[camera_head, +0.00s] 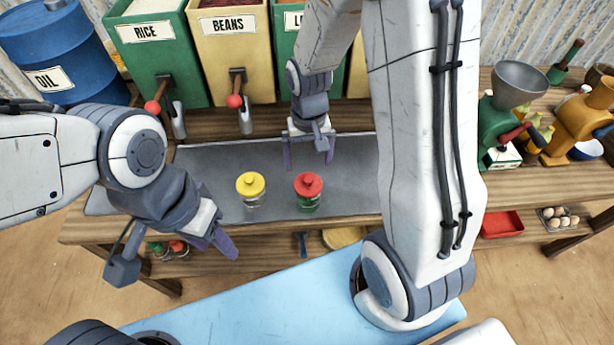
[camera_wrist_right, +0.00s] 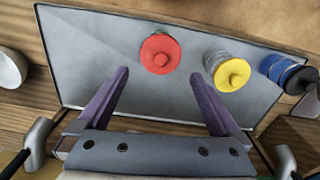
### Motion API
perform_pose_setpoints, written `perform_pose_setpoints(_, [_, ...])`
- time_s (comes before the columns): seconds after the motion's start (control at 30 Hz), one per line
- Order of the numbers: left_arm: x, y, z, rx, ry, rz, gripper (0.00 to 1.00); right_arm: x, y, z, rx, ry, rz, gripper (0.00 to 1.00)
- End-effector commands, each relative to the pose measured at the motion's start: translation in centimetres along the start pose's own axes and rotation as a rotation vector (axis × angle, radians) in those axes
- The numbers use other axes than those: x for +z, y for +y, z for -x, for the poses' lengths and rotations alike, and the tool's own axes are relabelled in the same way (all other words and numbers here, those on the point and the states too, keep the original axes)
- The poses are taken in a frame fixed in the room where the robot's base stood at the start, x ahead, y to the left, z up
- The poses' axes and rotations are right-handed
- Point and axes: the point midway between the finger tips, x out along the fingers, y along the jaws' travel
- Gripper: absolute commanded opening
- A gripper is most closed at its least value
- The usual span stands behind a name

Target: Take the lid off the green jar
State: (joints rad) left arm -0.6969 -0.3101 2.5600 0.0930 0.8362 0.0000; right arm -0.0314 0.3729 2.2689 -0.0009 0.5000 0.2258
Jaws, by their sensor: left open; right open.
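The green jar (camera_head: 308,205) stands upright on the grey tray with a red knobbed lid (camera_head: 308,184) seated on it. In the right wrist view the red lid (camera_wrist_right: 160,54) lies just beyond my fingertips, and the jar's body is mostly hidden beneath it. My right gripper (camera_head: 309,164) is open and empty, on the far side of the jar and apart from it. It also shows in the right wrist view (camera_wrist_right: 158,76), with nothing between its fingers. My left gripper (camera_head: 214,246) is open and empty, near the tray's front left, apart from the jars.
A clear jar with a yellow lid (camera_head: 251,184) stands left of the green jar. A blue thing with a dark top (camera_wrist_right: 285,72) shows beyond it in the right wrist view. Bins with taps line the back; grinders (camera_head: 500,125) stand right. The grey tray (camera_head: 350,170) has bare room around the jars.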

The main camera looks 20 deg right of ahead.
Motion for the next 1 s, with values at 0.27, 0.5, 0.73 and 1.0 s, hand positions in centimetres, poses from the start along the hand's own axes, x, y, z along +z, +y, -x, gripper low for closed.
perform_pose_setpoints(0.27, [0.0,0.0,0.2,0.0,0.0,0.0,0.5,0.1,0.0,-2.7,0.0,-0.002,0.003,1.0])
perform_pose_setpoints(0.5, [-0.1,0.1,1.2,0.0,0.0,0.001,0.5,0.1,-0.1,-5.5,0.001,-0.006,0.004,1.0])
perform_pose_setpoints(0.73, [-0.1,0.1,1.4,0.0,0.0,0.001,0.5,0.0,-0.1,-7.7,0.0,-0.001,0.004,1.0])
perform_pose_setpoints(1.0, [-0.1,0.1,1.3,0.0,0.0,0.001,0.5,0.0,-0.1,-7.7,-0.001,0.001,0.004,0.85])
